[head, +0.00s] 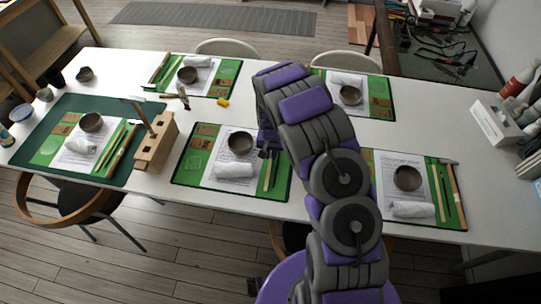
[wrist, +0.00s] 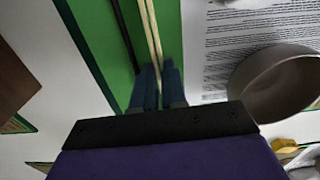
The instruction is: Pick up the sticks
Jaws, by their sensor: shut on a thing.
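A pair of thin pale sticks (wrist: 151,28) runs between the two blue fingers of my gripper (wrist: 158,85) in the wrist view. The fingers are shut on the sticks, low over the green mat. In the head view my gripper (head: 268,147) is at the right side of the middle front mat (head: 184,178), beside the bowl (head: 240,142). The sticks (head: 268,178) show there as a thin strip below the gripper. My arm hides part of this area. I cannot tell whether the sticks touch the mat.
A dark rod (wrist: 124,30) lies beside the sticks. A grey bowl (wrist: 278,82) stands close on the wrist view's right. A rolled white towel (head: 234,171) lies on the same mat. A wooden block stand (head: 156,145) is to the left. Several similar place settings cover the white table.

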